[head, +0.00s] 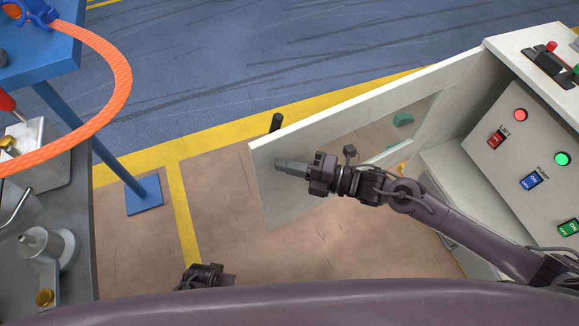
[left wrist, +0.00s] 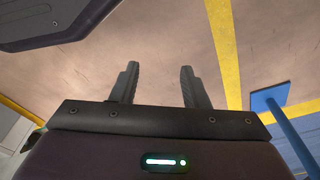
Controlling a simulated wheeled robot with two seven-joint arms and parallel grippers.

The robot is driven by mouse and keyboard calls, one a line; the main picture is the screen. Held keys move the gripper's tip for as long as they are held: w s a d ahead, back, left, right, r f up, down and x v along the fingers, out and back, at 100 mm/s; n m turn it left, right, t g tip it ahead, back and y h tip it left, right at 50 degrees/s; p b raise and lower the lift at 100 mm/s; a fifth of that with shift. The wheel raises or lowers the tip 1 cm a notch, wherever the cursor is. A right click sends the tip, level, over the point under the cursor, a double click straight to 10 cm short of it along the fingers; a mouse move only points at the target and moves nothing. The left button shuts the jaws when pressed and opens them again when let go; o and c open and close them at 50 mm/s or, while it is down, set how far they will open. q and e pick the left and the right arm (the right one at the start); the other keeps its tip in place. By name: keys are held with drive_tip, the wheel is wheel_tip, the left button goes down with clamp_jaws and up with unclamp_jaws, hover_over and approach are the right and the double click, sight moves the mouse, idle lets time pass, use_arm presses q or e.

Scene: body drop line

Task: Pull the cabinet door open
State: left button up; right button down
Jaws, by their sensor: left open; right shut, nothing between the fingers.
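The white cabinet door (head: 262,192), with a see-through window, stands swung well out from the cabinet (head: 455,160). Its black handle (head: 276,122) shows beyond the top of its free end, on the side away from me. My right gripper (head: 278,163) is shut and empty on the inner side of the door near its free end. I cannot tell whether it touches the panel. My left gripper (left wrist: 159,68) is open and empty above the brown floor in the left wrist view. In the head view it is low at the bottom, partly hidden.
The control panel (head: 545,140) has red, green and blue switches and lamps. A blue table (head: 50,62) with an orange hose (head: 125,80) and a grey bench (head: 70,270) with metal parts stand at left. Brown floor between bench and door is clear.

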use_arm(q)
drive_tip(key=w+d+r+m+b, duration=0.1)
drive_tip(key=d+r+b, duration=0.15)
drive_tip(key=r, duration=0.45)
drive_tip(key=w+d+r+b, duration=0.2)
drive_tip(key=r+b, duration=0.2)
drive_tip(key=r, duration=0.3)
drive_tip(key=d+t+h+b, duration=0.1)
drive_tip(key=w+d+r+t+h+b, duration=0.1)
drive_tip(key=d+b, duration=0.1)
drive_tip(key=d+m+t+b, duration=0.1)
drive_tip(key=d, duration=0.1)
drive_tip(key=shift+w+r+h+b, duration=0.25)
drive_tip(key=shift+r+h+b, duration=0.05)
drive_tip(key=shift+r+h, duration=0.1)
use_arm(e)
drive_tip(key=w+a+m+t+h, duration=0.1)
drive_tip(key=w+a+m+t, duration=0.1)
drive_tip(key=w, duration=1)
drive_tip(key=w+a+m+t+h, duration=0.2)
drive_tip(key=w+a, duration=0.3)
drive_tip(key=w, duration=0.6)
drive_tip(key=shift+w+t+h, duration=0.3)
drive_tip(key=shift+w+t, duration=0.05)
drive_tip(key=shift+t, duration=0.55)
